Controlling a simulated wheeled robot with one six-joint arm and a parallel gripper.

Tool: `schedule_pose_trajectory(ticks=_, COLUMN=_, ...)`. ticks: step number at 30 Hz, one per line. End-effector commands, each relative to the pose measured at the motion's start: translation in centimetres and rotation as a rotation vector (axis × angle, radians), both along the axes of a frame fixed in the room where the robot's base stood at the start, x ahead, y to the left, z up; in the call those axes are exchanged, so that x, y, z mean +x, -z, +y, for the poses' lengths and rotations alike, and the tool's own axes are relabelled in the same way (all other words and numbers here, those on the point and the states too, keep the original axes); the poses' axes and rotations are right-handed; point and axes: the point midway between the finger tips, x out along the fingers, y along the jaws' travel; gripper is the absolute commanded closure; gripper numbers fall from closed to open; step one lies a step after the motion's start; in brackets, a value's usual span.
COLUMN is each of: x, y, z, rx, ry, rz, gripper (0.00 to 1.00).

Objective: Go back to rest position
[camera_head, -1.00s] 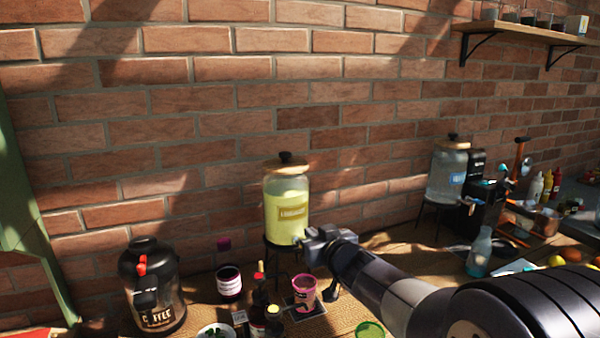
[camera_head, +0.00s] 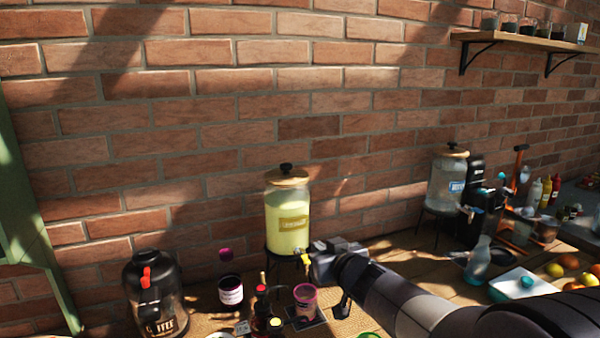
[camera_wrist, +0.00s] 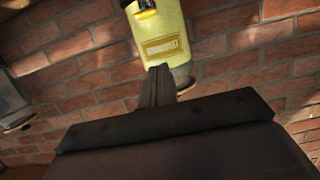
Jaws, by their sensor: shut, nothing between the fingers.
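My gripper (camera_head: 311,262) is shut and empty in the head view. It is just right of the lower part of the dispenser of yellow drink (camera_head: 288,222) and in front of it, above the table. The gripper's closed fingers also show in the wrist view (camera_wrist: 157,86), pointing at the yellow dispenser (camera_wrist: 160,40). I cannot tell whether the fingers touch the dispenser's tap. My arm comes in from the lower right.
A pink cup (camera_head: 305,300) stands below my gripper, with small bottles (camera_head: 262,305) and a dark jar (camera_head: 231,291) to its left. A coffee jug (camera_head: 153,295) stands further left. A clear dispenser (camera_head: 447,182) stands at the right. The brick wall (camera_head: 200,150) is close behind.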

Motion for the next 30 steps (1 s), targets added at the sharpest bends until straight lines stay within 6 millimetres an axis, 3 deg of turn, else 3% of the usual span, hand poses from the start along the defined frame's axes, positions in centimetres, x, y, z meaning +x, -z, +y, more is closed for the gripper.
schedule_pose_trajectory(ticks=5, x=0.4, y=0.2, z=0.2, rx=0.000, ry=0.000, rz=0.001, gripper=1.00)
schedule_pose_trajectory(ticks=13, x=3.3, y=1.3, z=1.5, rx=0.003, ry=-0.001, rz=-0.004, gripper=1.00)
schedule_pose_trajectory(ticks=30, x=2.9, y=2.7, z=1.9, rx=0.056, ry=-0.009, rz=-0.124, gripper=1.00)
